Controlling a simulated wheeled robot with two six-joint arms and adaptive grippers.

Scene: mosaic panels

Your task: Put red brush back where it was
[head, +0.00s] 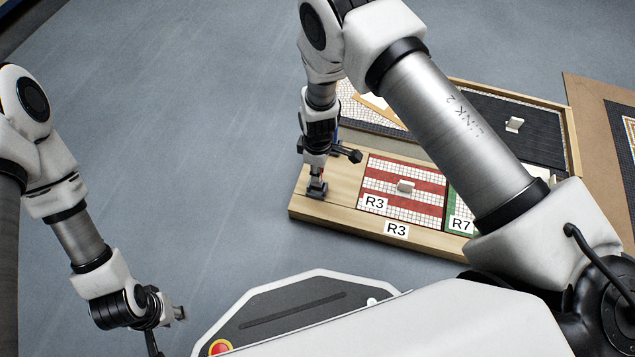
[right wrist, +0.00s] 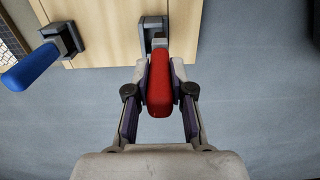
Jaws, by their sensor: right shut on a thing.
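The red brush (right wrist: 159,85) is between the fingers of my right gripper (right wrist: 159,88) in the right wrist view, and the gripper is shut on it. Its far end overlaps a grey holder (right wrist: 153,24) at the edge of the wooden board; I cannot tell whether it is seated in it. In the head view my right gripper (head: 318,172) is over the board's left end, right above that holder (head: 317,191), and the brush is hidden there. My left gripper (head: 167,327) is low on the left, away from the board, its fingers apart and empty.
A blue brush (right wrist: 30,67) sits at a second grey holder (right wrist: 62,40) beside the red one. The wooden board (head: 335,215) carries a red-and-white mosaic panel (head: 420,187) marked R3 and a green one (head: 455,200) marked R7. Floor left of the board is clear.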

